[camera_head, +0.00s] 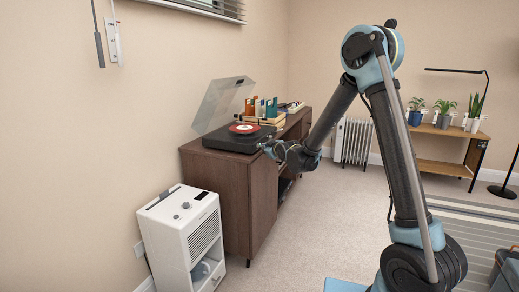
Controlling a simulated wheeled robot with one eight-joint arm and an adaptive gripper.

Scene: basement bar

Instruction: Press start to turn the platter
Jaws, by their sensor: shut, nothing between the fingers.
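A black turntable (226,139) stands on a dark wooden sideboard (222,172) with its clear dust lid (222,104) raised. A record with a red label (243,128) lies on the platter. My gripper (265,147) is shut and empty, at the right front corner of the turntable. It is very close to that corner; I cannot tell whether it touches. The start button is too small to make out or is hidden by my gripper.
Books or records (262,108) stand on the sideboard behind the turntable. A white dehumidifier-like unit (186,221) stands on the floor at the front left. A white radiator (353,141) and a plant shelf (443,134) are at the back. Carpet in between is clear.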

